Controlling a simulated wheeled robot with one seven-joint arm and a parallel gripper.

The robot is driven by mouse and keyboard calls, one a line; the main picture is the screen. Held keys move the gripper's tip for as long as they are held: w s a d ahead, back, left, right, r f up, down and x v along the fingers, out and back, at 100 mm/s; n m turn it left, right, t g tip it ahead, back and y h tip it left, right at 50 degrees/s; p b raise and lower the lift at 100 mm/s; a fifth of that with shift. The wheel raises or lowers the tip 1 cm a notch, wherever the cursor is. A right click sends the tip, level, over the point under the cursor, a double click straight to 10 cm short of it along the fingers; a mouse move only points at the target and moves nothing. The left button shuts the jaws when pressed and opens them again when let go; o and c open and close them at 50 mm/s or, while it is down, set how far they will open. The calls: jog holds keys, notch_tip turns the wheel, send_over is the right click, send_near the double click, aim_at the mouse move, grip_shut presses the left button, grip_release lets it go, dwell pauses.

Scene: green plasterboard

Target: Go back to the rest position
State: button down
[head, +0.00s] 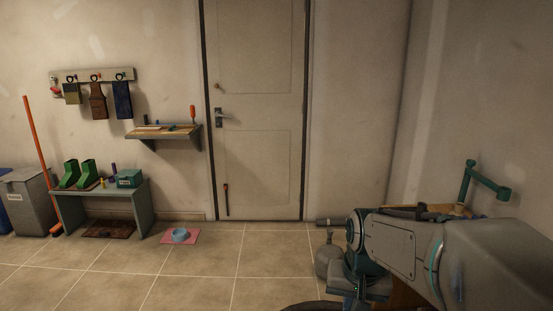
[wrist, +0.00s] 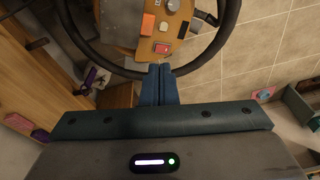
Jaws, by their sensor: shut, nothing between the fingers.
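My gripper (wrist: 159,72) is shut and empty in the wrist view, its two blue fingers pressed together. The fingertips appear over the lower rim of a dark ring like a steering wheel (wrist: 100,56); I cannot tell whether they touch it. In the head view my grey and teal arm reaches in from the lower right, and the fingertips there are not clear.
A wooden panel (wrist: 188,48) with an orange block (wrist: 147,24) and a grey knob lies beyond the fingers. In the head view, a door (head: 256,150), a small shelf (head: 165,133) and a bench (head: 141,196) with green boots stand along the wall. A blue bowl (head: 180,235) sits on a pink mat. Middle floor is clear.

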jog(key=s+r+n+p, duration=0.2)
jog(key=s+r+p, duration=0.2)
jog(key=s, duration=0.6)
jog(key=shift+s+r+t, duration=0.3)
jog(key=shift+s+t, duration=0.05)
jog(key=shift+t, duration=0.05)
jog(key=shift+d, duration=0.15)
jog(key=w+f+m+g+b, duration=0.1)
jog(key=w+f+m+b, duration=0.1)
jog(key=w+f+b, duration=0.7)
jog(key=w+f+m+g+h+b, duration=0.1)
jog(key=w+f+m+g+b, duration=0.1)
jog(key=w+f+b, duration=0.7)
jog(key=w+f+m, duration=0.1)
jog(key=w+f, duration=0.2)
jog(key=w, duration=0.5)
jog(key=shift+w+d+m, duration=0.2)
jog(key=shift+w+m, duration=0.1)
jog(key=f+b, duration=0.1)
jog(key=f, duration=0.3)
jog(key=d+f+b, duration=0.1)
jog(key=f, duration=0.4)
jog(key=s+f+b, duration=0.1)
jog(key=f, duration=0.4)
jog(key=shift+d+b, duration=0.25)
jog(key=shift+b, duration=0.15)
